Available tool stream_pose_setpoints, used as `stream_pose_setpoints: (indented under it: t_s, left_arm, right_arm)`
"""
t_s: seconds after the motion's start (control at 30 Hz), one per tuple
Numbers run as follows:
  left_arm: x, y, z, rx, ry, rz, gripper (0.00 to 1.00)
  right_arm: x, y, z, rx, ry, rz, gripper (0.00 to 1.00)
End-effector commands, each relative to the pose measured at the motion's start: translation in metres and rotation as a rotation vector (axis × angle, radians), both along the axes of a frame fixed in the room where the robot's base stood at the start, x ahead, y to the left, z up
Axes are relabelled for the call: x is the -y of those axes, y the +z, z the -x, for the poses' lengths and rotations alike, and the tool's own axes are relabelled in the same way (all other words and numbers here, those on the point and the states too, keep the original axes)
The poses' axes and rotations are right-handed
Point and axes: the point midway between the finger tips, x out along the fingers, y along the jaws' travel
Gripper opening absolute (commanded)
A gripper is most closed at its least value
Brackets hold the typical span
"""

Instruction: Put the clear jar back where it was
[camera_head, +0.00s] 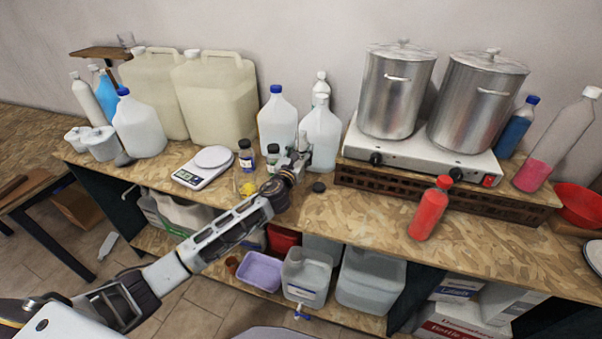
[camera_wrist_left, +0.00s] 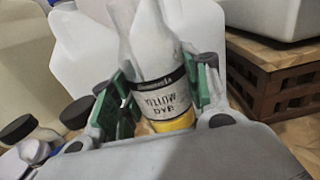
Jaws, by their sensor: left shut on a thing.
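My left gripper (camera_head: 292,162) reaches over the bench to the back, in front of the white jugs. In the left wrist view its green-padded fingers (camera_wrist_left: 158,98) are shut on the clear jar (camera_wrist_left: 162,102), labelled "Yellow Dye", with yellow at the bottom. The jar is slightly tilted in that view, and its upper part overlaps the pale bottles behind. In the head view the gripper largely hides it. I cannot tell whether its base touches the bench. Two dark-capped jars (camera_head: 247,155) (camera_head: 273,153) stand just left of the gripper. My right gripper is not in view.
A kitchen scale (camera_head: 203,167) stands left, with a yellow item (camera_head: 248,188) near it. A dark round cap (camera_head: 318,187) lies right of the gripper. The hot plate (camera_head: 420,150) with two steel pots is to the right. A red bottle (camera_head: 430,208) stands near the front edge.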

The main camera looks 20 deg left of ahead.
Motion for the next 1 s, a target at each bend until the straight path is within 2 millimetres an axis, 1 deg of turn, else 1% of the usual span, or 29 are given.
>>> stream_pose_setpoints:
  t_s: [0.03,0.23,0.4,0.77,0.87,1.0]
  left_arm:
    - [0.0,-0.01,0.0,-0.004,0.001,0.003,0.2]
    - [0.0,-0.034,0.0,-0.003,0.001,0.002,0.2]
    - [0.0,-0.041,0.0,0.0,0.0,0.0,0.2]
    - [0.0,-0.042,0.0,-0.001,0.0,0.001,0.2]
    - [0.0,-0.049,0.0,-0.002,0.001,0.002,0.2]
    - [0.0,-0.064,0.0,-0.002,0.0,0.001,0.2]
  right_arm:
    - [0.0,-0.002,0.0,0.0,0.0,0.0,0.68]
    - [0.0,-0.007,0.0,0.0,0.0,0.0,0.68]
    - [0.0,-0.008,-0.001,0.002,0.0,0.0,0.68]
    - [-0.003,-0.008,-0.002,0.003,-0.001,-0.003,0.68]
    - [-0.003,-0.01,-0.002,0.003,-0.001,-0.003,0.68]
    - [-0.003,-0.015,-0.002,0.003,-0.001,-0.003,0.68]
